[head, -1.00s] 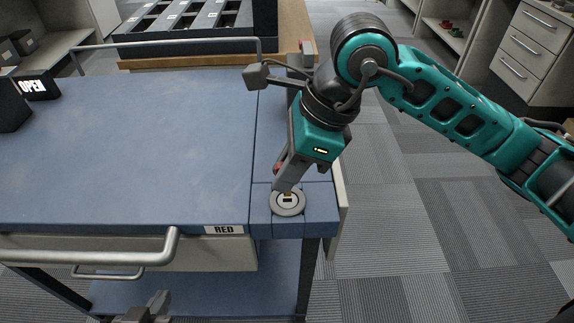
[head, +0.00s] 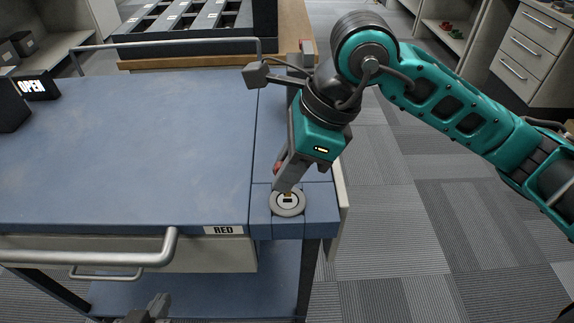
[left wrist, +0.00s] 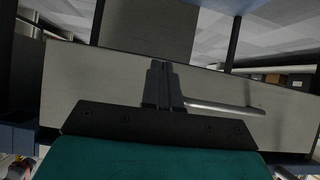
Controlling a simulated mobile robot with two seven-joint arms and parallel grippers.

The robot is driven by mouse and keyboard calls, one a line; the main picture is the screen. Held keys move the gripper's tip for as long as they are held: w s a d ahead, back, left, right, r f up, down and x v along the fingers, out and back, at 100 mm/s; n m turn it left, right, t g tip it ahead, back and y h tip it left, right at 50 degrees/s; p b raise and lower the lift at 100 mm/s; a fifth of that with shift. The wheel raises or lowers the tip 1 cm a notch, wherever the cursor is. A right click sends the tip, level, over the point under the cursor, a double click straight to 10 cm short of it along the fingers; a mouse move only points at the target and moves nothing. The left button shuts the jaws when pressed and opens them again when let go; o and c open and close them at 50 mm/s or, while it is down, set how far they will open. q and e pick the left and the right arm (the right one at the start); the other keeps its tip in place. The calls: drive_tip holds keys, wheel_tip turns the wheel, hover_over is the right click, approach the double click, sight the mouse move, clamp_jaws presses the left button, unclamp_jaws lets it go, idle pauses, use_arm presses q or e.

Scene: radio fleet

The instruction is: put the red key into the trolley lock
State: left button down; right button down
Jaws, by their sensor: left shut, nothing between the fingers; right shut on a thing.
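The trolley (head: 150,140) has a blue top and a "RED" label (head: 223,230) on its front edge. The round grey lock (head: 288,201) with a dark slot sits at its near right corner. My right gripper (head: 284,184) is shut and points down right over the lock. The red key (head: 278,168) shows only as a bit of red between its fingers; its lower end is mostly hidden, so I cannot tell whether it is in the slot. My left gripper (head: 152,310) is shut and empty, low before the trolley; it also shows in the left wrist view (left wrist: 160,75).
A handle bar (head: 120,250) sticks out at the trolley's front. A black "OPEN" sign (head: 33,87) stands at the left of the top. A black sectioned tray (head: 195,22) lies on a wooden surface behind. The middle of the trolley top is clear.

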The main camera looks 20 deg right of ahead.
sight(287, 196)
use_arm(q)
drive_tip(key=shift+w+f+b, duration=0.1)
drive_tip(key=shift+f+b, duration=0.3)
idle(0.6)
